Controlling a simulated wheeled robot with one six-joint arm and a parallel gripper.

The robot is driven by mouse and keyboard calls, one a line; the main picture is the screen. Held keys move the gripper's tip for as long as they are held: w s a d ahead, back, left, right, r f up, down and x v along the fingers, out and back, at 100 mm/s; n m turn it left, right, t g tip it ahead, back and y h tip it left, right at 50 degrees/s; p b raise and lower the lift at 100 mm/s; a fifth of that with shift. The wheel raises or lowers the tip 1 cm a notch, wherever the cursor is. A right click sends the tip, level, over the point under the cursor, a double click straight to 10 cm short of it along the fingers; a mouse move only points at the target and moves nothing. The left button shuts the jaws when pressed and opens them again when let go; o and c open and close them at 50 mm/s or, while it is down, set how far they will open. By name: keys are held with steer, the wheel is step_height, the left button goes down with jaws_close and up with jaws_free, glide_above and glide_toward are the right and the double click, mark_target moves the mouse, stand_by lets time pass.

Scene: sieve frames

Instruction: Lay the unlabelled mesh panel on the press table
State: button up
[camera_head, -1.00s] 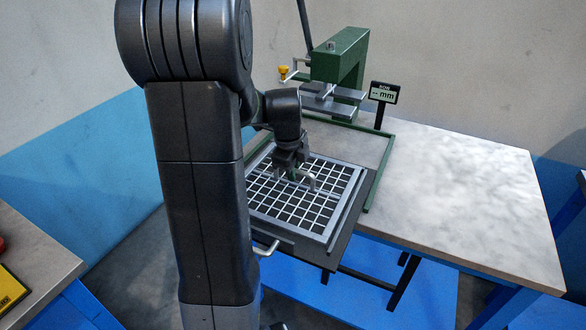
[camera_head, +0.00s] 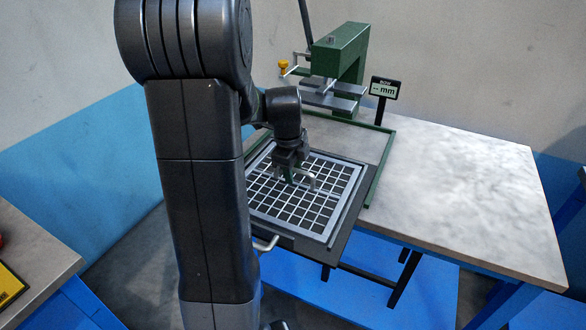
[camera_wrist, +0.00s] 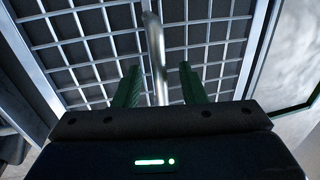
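The mesh panel (camera_head: 335,226), a light grey square frame with a pale grid, lies flat on the dark press table (camera_head: 338,250) in the head view. No label shows on it. A bent grey handle (camera_head: 311,180) rises from its middle. My gripper (camera_head: 289,178) is at this handle, above the grid. In the wrist view the handle (camera_wrist: 157,60) runs between my gripper's two green fingers (camera_wrist: 160,85), with a gap on each side. The fingers are open and hold nothing. My arm hides the panel's left part in the head view.
The green press (camera_head: 340,50) stands behind the panel, with a small display (camera_head: 384,90) at its right. A green rail (camera_head: 379,170) runs along the panel's right side. The grey worktop (camera_head: 460,190) on the right is clear. A pull handle (camera_head: 267,243) sticks out at the front.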

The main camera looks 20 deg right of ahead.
step_height(320, 180, up, 14)
steer(key=s+a, duration=0.1)
steer(key=a, duration=0.1)
steer(key=shift+s+f, duration=0.25)
steer(key=shift+s, duration=0.1)
steer(key=f, duration=0.4)
steer(key=w+d+f, duration=0.1)
steer(key=f, duration=0.4)
steer(key=d+f, duration=0.1)
steer(key=f, duration=0.3)
steer(key=shift+w+f, duration=0.15)
steer(key=shift+w, duration=0.15)
steer(key=shift+w+r+p, duration=0.1)
steer(key=shift+r+p, duration=0.1)
steer(key=shift+p, duration=0.15)
steer(key=shift+r+p, duration=0.55)
steer(key=shift+r, duration=0.15)
